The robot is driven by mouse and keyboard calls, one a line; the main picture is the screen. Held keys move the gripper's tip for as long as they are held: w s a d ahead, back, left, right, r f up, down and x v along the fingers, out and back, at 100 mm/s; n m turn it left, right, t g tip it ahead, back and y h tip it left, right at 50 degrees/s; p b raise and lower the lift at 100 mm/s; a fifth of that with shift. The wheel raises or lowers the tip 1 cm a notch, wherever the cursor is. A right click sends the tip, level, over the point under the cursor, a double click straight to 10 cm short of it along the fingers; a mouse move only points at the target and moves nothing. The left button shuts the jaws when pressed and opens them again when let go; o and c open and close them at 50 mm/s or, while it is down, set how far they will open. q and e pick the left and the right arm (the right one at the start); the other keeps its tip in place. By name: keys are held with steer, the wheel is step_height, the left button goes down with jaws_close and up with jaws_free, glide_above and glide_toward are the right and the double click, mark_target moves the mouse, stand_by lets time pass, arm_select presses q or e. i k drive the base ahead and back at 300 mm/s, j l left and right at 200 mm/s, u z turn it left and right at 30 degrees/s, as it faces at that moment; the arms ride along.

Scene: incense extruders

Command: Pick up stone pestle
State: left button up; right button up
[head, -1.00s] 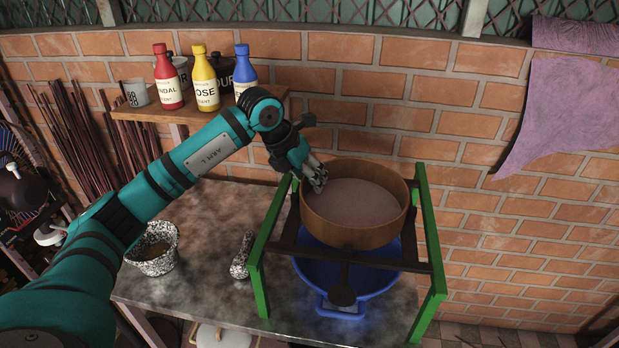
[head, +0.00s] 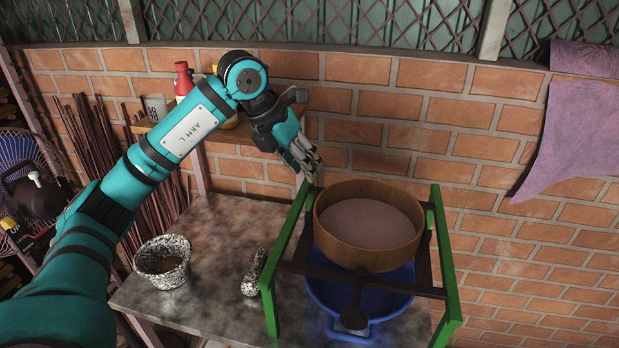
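The speckled black-and-white stone pestle (head: 254,273) lies on the grey table, just left of the green frame. The speckled stone mortar (head: 163,262) stands to its left with some brownish content inside. My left gripper (head: 312,169) is in the air above and behind the pestle, near the upper left of the round wooden sieve. Its fingers look close together and their gap is hard to judge. It is apart from the pestle, and no held object shows. My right gripper is out of the picture.
The round wooden sieve (head: 330,237) sits on a green-legged frame (head: 286,254) over a blue basin (head: 377,301), right of the pestle. A shelf with bottles (head: 183,80) is behind my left arm. The table (head: 212,235) is bare between mortar and pestle.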

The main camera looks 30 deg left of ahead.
mark_target(250, 286)
steer(key=u, duration=1.35)
